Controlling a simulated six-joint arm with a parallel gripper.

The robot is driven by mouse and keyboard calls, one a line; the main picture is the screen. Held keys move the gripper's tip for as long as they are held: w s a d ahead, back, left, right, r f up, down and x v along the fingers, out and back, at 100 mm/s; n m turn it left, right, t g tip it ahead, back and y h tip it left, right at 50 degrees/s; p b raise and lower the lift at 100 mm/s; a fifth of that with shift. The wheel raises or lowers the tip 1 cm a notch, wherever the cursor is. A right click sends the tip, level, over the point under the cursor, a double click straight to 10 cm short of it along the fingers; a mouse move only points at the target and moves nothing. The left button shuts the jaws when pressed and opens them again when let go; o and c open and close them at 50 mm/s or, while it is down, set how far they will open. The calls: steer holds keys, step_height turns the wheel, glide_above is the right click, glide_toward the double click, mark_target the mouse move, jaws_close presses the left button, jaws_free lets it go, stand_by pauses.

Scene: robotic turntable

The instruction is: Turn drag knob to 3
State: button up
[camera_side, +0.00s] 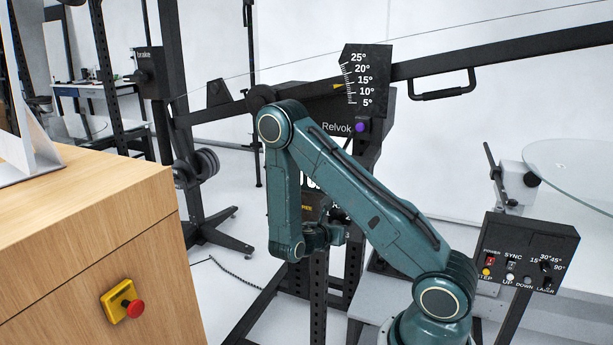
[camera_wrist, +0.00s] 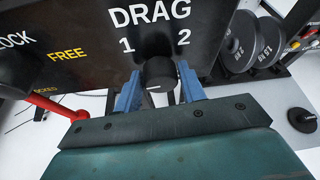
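The drag knob (camera_wrist: 160,74) is a round black knob on a dark panel (camera_wrist: 85,38), under the white word DRAG. The numerals 1 and 2 stand to its upper left and upper right; no 3 shows in the wrist view. A short white mark is on the knob's lower part. My gripper (camera_wrist: 160,82) has its two blue fingers apart, one on each side of the knob. I see no clear contact with the knob. In the side view my gripper (camera_side: 322,237) is at the dark panel box, and my arm partly hides the panel.
Weight plates (camera_wrist: 245,45) are at the upper right. In the side view, a wooden cabinet (camera_side: 90,210) with a red stop button (camera_side: 134,308) stands left, and a control box (camera_side: 528,252) stands right.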

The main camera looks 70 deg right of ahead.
steer(key=c, duration=0.5)
steer(key=shift+m+t, duration=0.3)
steer(key=shift+s+m+t, duration=0.2)
steer(key=shift+m+t, duration=1.4)
steer(key=shift+m, duration=0.6)
steer(key=o, duration=1)
steer(key=shift+c, duration=0.2)
